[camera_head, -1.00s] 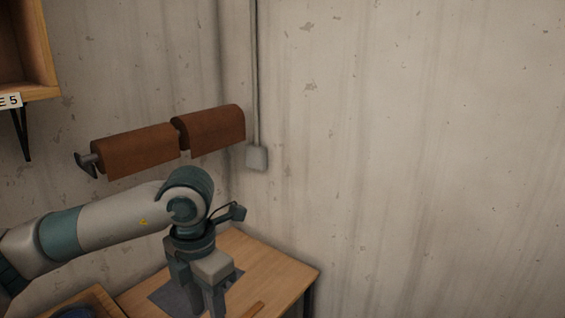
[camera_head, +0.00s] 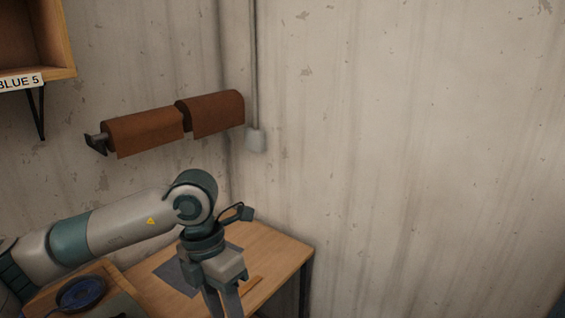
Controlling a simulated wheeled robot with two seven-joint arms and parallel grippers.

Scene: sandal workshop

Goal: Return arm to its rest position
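My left arm comes in from the left, and its gripper (camera_head: 223,302) points down over the wooden table (camera_head: 290,247) in the corner. Its two fingers look parted, with nothing seen between them, and their tips run off the bottom edge of the picture. My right gripper is not in view.
A dark flat sheet (camera_head: 172,275) and a small orange-brown strip (camera_head: 251,285) lie on the table. A wooden tray with a blue round dish (camera_head: 82,293) is at the lower left. Brown rolls (camera_head: 145,131) hang on the wall beside a shelf labelled BLUE 5 (camera_head: 40,77).

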